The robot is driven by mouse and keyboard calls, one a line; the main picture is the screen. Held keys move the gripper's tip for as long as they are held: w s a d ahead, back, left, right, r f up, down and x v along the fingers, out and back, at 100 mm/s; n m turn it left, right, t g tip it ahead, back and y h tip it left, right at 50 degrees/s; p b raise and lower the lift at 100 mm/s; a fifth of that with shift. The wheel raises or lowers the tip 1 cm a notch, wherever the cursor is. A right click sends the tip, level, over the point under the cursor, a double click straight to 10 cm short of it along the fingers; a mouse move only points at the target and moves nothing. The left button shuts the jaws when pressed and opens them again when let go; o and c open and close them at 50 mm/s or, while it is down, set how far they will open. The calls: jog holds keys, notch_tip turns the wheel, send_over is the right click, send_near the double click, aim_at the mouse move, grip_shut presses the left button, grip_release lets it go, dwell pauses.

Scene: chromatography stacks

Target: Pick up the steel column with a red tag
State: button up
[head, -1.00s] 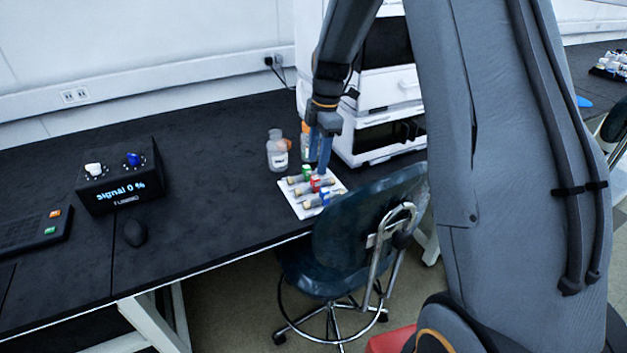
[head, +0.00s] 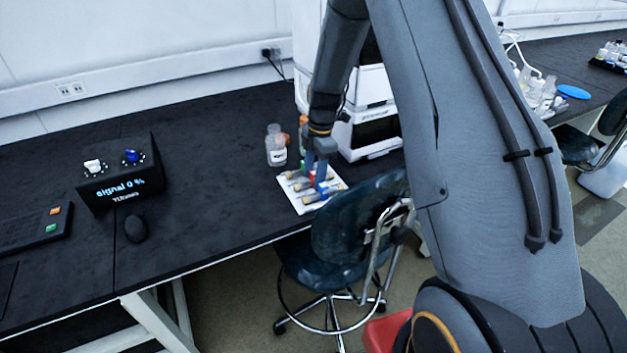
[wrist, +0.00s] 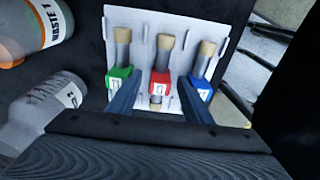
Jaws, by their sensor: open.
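The steel column with a red tag (wrist: 161,82) is the middle of three columns on a white tray (wrist: 140,22) in the wrist view. A green-tagged column (wrist: 120,76) lies to its left and a blue-tagged column (wrist: 201,87) to its right. My gripper (wrist: 160,92) is open, with one finger on each side of the red-tagged column. I cannot tell whether the fingers touch it. In the head view my gripper (head: 319,175) is low over the tray (head: 300,205) and hides part of the columns. The near end of the red-tagged column is partly hidden in the wrist view.
A bottle labelled WASTE 1 (wrist: 35,28) and a clear bottle (wrist: 40,108) stand left of the tray. A dark chair (head: 350,225) is close to the bench's front edge.

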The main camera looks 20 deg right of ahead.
grip_shut()
jog(key=shift+r, duration=0.1)
